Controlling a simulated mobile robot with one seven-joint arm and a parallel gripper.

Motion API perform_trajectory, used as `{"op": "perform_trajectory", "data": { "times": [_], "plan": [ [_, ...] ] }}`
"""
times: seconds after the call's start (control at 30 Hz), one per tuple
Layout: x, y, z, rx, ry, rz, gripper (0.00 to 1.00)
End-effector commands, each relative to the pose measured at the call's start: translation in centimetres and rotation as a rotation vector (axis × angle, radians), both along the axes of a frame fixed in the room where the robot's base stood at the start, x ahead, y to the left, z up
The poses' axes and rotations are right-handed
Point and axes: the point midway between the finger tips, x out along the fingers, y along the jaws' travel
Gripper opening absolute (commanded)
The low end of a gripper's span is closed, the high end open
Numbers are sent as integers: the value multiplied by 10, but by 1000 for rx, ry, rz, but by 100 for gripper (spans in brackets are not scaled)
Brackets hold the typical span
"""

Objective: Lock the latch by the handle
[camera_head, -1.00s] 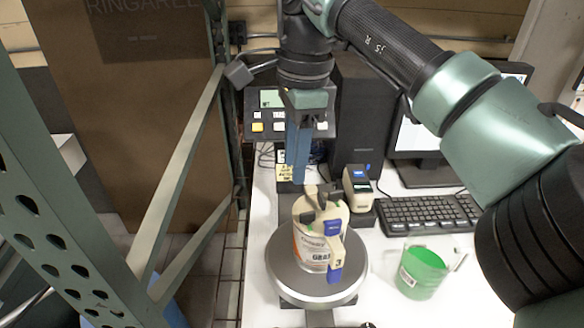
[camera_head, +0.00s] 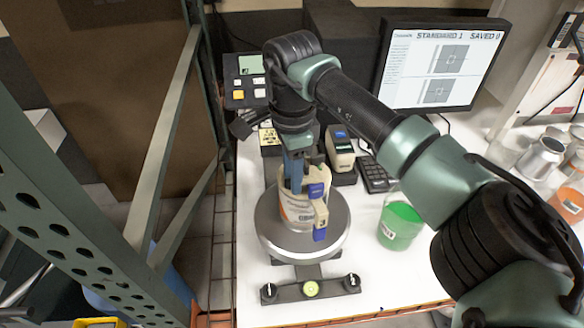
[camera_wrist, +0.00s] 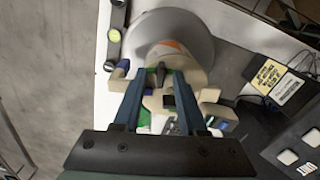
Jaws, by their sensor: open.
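A cream container with a printed label (camera_head: 295,213) stands upright on the round grey scale plate (camera_head: 335,235). Its side carries a blue-ended clamp (camera_head: 320,212). My gripper (camera_head: 292,180) points down at the top of the container, close behind the clamp. In the wrist view, my gripper (camera_wrist: 158,78) is open, with one blue finger on each side of a black lever (camera_wrist: 161,72) on the cream lid (camera_wrist: 180,62). I cannot tell whether the fingers touch it. The container's far side is hidden in the head view.
A green cup (camera_head: 399,225) stands right of the scale. A label printer (camera_head: 341,150), keyboard (camera_head: 374,175) and monitor (camera_head: 440,65) are behind. A green perforated rack post (camera_head: 60,215) is at left.

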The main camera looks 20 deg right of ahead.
Motion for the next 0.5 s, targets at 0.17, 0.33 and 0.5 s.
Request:
{"op": "perform_trajectory", "data": {
  "times": [0.17,0.33,0.5],
  "plan": [
    [0,0,-5,1,0,0,41],
    [0,0,-4,1,0,0,39],
    [0,0,-4,1,0,0,9]
  ]
}}
